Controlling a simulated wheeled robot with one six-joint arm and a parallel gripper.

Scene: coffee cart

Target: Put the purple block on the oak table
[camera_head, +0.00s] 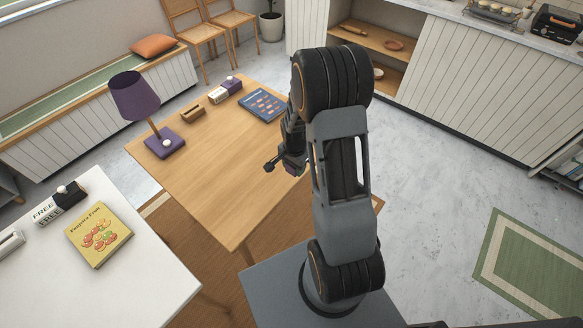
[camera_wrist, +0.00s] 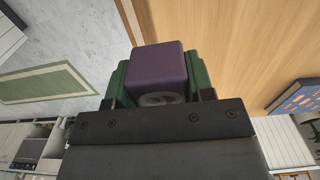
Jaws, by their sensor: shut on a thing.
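The purple block (camera_wrist: 158,72) is between the two green fingers of my gripper (camera_wrist: 159,75) in the wrist view, with a pale mark on its near face. My gripper is shut on it. In the head view my gripper (camera_head: 285,162) is above the right part of the oak table (camera_head: 215,140), and the block is mostly hidden there by the gripper. In the wrist view the table top (camera_wrist: 245,45) lies beyond and to the right of the block. A gap between block and table cannot be measured from these views.
On the oak table stand a purple lamp (camera_head: 137,98), a small wooden holder (camera_head: 193,112), a purple-and-white block-like item (camera_head: 226,89) and a blue book (camera_head: 263,105). The table's middle and front are clear. A white table (camera_head: 130,275) with a yellow book (camera_head: 99,234) stands at left.

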